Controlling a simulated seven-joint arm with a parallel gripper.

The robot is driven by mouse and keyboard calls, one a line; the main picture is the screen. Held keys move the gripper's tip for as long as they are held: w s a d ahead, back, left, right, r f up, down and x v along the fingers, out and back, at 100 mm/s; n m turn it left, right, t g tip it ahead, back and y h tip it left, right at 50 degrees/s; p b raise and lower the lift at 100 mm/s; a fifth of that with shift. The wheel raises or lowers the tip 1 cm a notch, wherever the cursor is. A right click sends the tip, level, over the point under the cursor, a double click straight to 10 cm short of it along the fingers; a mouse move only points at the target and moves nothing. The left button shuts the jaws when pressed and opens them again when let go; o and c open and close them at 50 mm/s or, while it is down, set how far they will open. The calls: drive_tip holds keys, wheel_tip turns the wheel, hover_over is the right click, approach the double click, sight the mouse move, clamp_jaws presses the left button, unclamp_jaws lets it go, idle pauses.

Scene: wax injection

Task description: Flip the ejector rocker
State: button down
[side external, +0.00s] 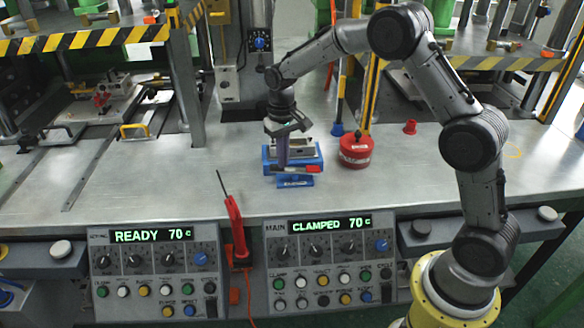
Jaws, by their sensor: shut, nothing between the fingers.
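I cannot pick out the ejector rocker by sight at this size. The main control panel (325,270) carries knobs, round buttons and a green display reading CLAMPED 70 c. The left control panel (152,275) has similar controls and a display reading READY 70 c. The labels are too small to read surely. My gripper (282,164) points down over the bench, in front of a blue fixture (305,160) with a grey metal block. The fingers look closed with nothing between them. They hide part of the fixture, and I cannot tell whether they touch it. The panels stand nearer the camera.
A red round container (356,150) stands right of the fixture. A red-handled tool (236,225) with a thin dark rod stands upright between the panels. A small red piece (410,127) lies farther right. The steel bench (130,190) is clear at front left.

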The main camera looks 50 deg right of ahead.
drive_tip(key=shift+f, duration=0.6)
idle(0.3)
drive_tip(key=shift+r, duration=3.6)
